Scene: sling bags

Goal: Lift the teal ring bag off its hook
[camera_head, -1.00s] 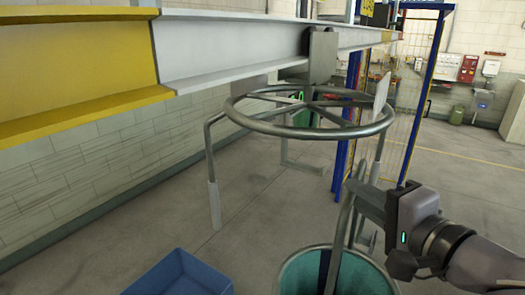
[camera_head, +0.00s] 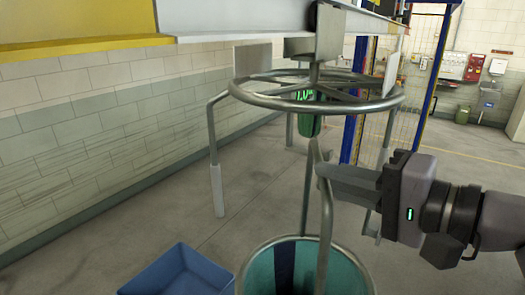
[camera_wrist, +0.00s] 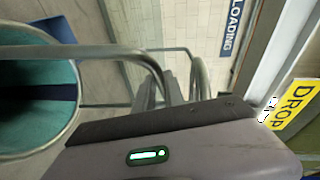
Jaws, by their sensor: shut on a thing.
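The teal ring bag (camera_head: 262,272) hangs at the bottom centre of the head view, its metal rim and mouth showing and its lower part cut off. Its grey metal handle (camera_head: 327,215) rises from the rim to a narrow top. My gripper (camera_head: 322,172) comes from the right and is shut on the handle near that top. In the wrist view the bag (camera_wrist: 62,118) is at the left, with its handle running to my fingers (camera_wrist: 165,92). The round hook rack (camera_head: 385,105) is just above. I cannot tell whether the handle touches a hook.
A hook with a pale sleeve (camera_head: 217,190) hangs from the rack's left side. A grey and yellow beam (camera_head: 240,20) runs overhead. A blue bin (camera_head: 178,272) stands on the floor at lower left. Open floor lies at right.

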